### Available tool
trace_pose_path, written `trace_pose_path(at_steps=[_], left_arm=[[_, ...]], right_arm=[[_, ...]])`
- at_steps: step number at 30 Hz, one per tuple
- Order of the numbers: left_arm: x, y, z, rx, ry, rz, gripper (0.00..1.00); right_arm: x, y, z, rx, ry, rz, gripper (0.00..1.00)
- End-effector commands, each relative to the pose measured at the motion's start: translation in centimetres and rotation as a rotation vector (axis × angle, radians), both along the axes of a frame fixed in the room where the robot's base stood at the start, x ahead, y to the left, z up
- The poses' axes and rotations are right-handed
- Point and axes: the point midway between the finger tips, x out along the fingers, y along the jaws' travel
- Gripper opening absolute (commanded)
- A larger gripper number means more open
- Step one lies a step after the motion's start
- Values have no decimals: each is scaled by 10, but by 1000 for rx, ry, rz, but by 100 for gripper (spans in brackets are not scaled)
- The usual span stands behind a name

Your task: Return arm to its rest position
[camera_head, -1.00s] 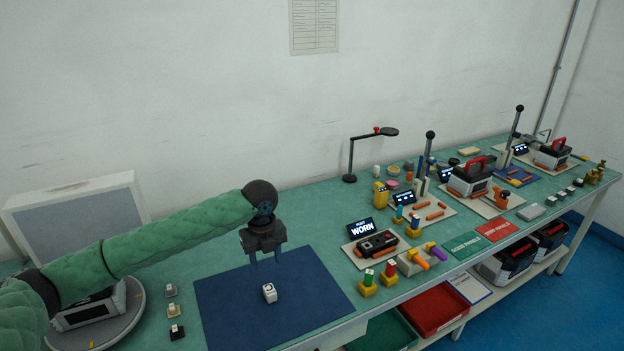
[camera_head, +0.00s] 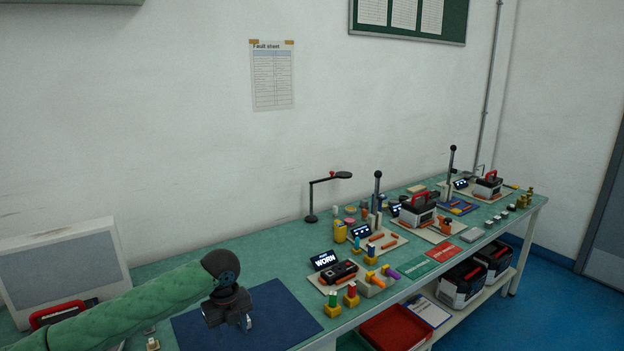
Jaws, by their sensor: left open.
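My left arm (camera_head: 150,305) comes in from the lower left in a green padded sleeve. Its dark left gripper (camera_head: 230,318) hangs over the blue mat (camera_head: 285,312). The jaws are open and I see nothing held in them. My right arm and gripper are not in view.
A grey panel (camera_head: 60,260) stands at the left of the green bench. A device with a WORN display (camera_head: 324,261), several coloured plugs and a black lamp (camera_head: 312,200) stand right of the mat. A red tray (camera_head: 395,327) sits below. Open air lies above the bench.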

Motion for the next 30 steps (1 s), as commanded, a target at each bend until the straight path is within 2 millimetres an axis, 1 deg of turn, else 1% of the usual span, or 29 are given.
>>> trace_pose_path(at_steps=[7, 14, 17, 21, 24, 30], left_arm=[[-13, -20, -17, -28, -11, 48, 48], [-32, -45, -37, -72, -27, 128, 48], [-46, -60, -49, -105, -36, 188, 48], [-67, -82, -65, -160, -46, 297, 48], [-82, -95, -74, -199, -53, 384, 48], [-111, -114, -91, -278, -53, 574, 48]], right_arm=[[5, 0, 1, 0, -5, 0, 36], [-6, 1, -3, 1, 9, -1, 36], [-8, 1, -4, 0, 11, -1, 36], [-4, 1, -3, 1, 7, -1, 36], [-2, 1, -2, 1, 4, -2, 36], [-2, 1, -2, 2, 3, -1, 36]])
